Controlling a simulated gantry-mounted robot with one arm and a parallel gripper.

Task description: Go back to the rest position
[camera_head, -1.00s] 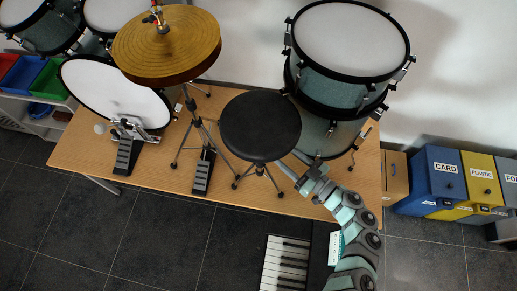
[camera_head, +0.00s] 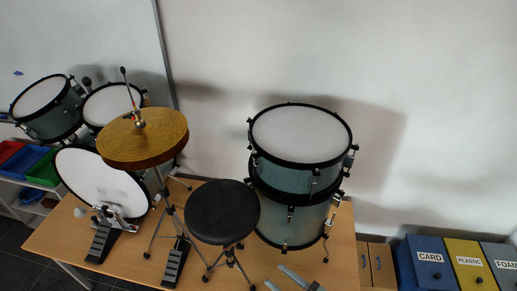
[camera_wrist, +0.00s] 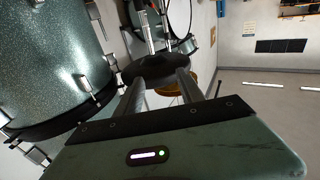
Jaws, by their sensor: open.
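My gripper (camera_head: 276,277) shows at the bottom edge of the head view, right of the black stool (camera_head: 222,212). Its two fingers are apart with nothing between them. In the wrist view my gripper (camera_wrist: 160,85) also shows with both fingers spread. The stool's round seat (camera_wrist: 152,66) appears beyond the fingertips there. The rest of my arm is out of the head view.
A wooden table (camera_head: 335,272) carries a stack of two teal drums (camera_head: 290,215), a cymbal stand (camera_head: 143,137) and a white-faced bass drum (camera_head: 100,185). Blue (camera_head: 428,262) and yellow (camera_head: 468,263) bins stand at the right. A white wall rises behind.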

